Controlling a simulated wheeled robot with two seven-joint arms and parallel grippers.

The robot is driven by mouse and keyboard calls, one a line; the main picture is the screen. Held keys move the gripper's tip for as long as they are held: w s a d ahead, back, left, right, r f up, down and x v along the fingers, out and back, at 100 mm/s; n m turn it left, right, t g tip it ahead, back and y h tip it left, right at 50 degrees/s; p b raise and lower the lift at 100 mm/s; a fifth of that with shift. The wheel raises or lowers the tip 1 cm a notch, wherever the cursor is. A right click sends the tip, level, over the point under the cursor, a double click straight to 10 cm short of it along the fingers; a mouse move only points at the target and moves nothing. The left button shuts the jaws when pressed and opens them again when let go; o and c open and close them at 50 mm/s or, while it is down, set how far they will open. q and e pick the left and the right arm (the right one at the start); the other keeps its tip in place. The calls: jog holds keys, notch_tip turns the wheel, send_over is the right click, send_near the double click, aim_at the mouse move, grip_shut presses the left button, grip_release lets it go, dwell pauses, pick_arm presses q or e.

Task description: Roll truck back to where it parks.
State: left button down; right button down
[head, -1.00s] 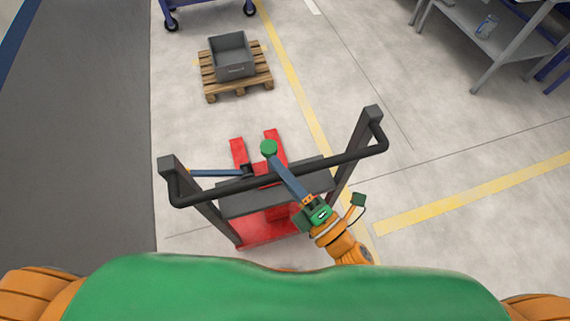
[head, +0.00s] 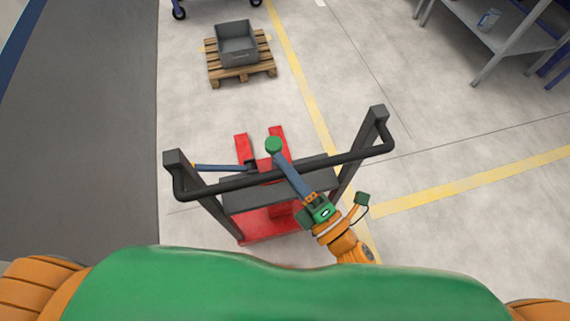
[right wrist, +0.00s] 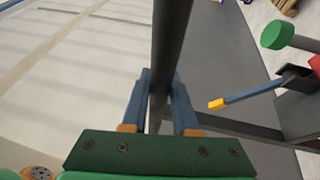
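The truck is a red pallet truck (head: 258,226) with two forks pointing away from me and a dark push frame with a black handle bar (head: 345,158). A green round knob (head: 274,145) and a blue lever (head: 218,167) with a yellow tip show on it. My right gripper (head: 283,162) reaches over the bar. In the right wrist view its blue fingers (right wrist: 160,82) lie close on both sides of the bar (right wrist: 172,30), and it looks shut on it. My left gripper is not in view. No parking place can be told for sure.
A wooden pallet (head: 226,77) with a grey bin (head: 238,45) stands beyond the forks. Yellow floor lines (head: 480,177) run at the right. A grey shelf (head: 500,45) stands at upper right. A dark floor strip (head: 90,130) lies at the left. The floor between is clear.

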jog(key=c, duration=0.9)
grip_release()
jog(key=shift+r, duration=0.4)
jog(key=shift+o, duration=1.1)
jog(key=shift+s, duration=0.1)
jog(key=shift+s+d+f, duration=0.1)
jog(key=shift+s+f, duration=0.05)
jog(key=b+v, duration=0.2)
jog(key=v, duration=0.5)
jog(key=shift+b, duration=0.3)
